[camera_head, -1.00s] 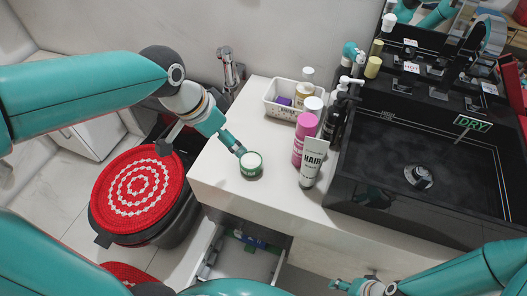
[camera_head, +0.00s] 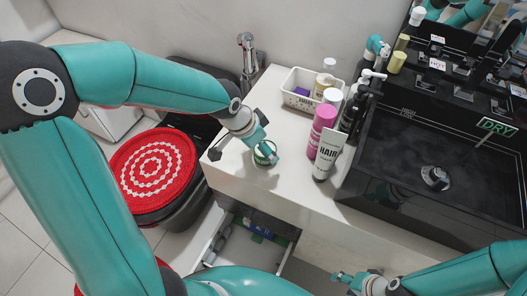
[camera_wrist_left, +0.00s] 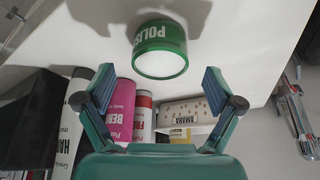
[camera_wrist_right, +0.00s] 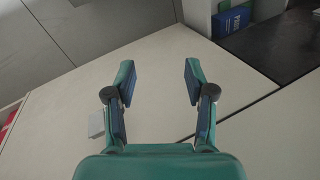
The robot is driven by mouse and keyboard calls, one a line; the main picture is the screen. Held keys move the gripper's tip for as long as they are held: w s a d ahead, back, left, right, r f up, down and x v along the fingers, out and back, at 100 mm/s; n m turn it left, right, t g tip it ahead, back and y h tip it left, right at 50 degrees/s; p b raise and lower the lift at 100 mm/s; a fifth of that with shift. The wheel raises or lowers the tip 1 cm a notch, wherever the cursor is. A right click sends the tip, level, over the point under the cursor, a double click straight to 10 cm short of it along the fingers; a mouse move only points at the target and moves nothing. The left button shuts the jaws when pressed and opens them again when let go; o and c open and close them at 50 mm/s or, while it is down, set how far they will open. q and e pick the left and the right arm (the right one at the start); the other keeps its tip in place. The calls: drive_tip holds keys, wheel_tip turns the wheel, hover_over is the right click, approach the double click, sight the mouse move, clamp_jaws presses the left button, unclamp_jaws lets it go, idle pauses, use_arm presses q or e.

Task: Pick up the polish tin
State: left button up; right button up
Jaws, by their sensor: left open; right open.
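The polish tin (camera_head: 264,153) is a small round green tin with a pale lid on the white counter, near its left front part. My left gripper (camera_head: 268,148) is open above and around it in the head view, hiding part of the tin. In the left wrist view the tin (camera_wrist_left: 160,47) shows its "POLIS" lettering and lies just ahead of the two open fingertips (camera_wrist_left: 160,82), between their lines and not gripped. My right gripper (camera_head: 342,279) is open and empty, low in front of the cabinet; its fingers also show in the right wrist view (camera_wrist_right: 157,85).
A hair tube (camera_head: 327,156), a pink bottle (camera_head: 319,130) and dark pump bottles stand right of the tin. A white basket (camera_head: 305,103) is behind. The black sink (camera_head: 440,165) is at right. An open drawer (camera_head: 240,240) is below the counter.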

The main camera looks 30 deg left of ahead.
use_arm(q)
drive_tip(key=x, duration=0.3)
drive_tip(key=shift+f, duration=0.3)
drive_tip(key=c, duration=1.3)
drive_tip(key=shift+c, duration=0.2)
drive_tip(key=shift+r, duration=0.15)
